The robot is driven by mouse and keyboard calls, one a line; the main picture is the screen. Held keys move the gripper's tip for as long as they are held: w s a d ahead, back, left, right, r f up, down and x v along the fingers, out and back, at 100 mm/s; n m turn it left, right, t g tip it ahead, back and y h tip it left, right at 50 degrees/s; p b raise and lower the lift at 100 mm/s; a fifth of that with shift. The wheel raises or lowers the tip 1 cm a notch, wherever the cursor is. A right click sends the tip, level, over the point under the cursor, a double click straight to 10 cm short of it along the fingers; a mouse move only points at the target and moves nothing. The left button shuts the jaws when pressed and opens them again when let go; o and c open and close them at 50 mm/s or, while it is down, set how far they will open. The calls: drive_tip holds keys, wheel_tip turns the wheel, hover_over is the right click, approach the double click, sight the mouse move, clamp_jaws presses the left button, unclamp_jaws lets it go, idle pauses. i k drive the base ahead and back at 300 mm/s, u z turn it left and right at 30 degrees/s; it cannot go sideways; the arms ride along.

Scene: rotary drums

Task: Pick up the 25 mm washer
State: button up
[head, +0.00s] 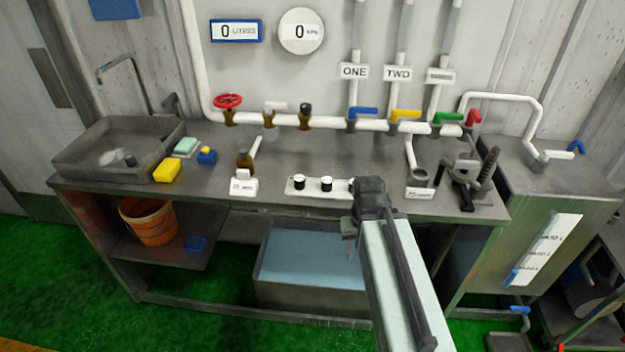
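A white rack (312,192) lies near the front edge of the grey bench. Several small black round pieces stand on it: one at its left (299,183), one in the middle (326,184), and one at its right (351,184), partly hidden by my arm. They may be the washers, but I cannot read any size on them, so I cannot tell which is the 25 mm one. My gripper (348,240) points down in front of the bench edge, just below and right of the rack. It looks empty and apart from the rack. Its fingers are too small to tell open from shut.
A valve fitting with a white label (243,187) stands left of the rack. A cup-like fitting (418,178) and a dark clamp (470,178) stand to the right. Pipes with coloured valves run behind. A sink (110,150) is at left. A water trough (310,262) sits below.

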sight(299, 180)
drive_tip(key=z, duration=2.6)
drive_tip(key=k, duration=2.45)
drive_tip(key=u, duration=2.45)
drive_tip(key=i, duration=1)
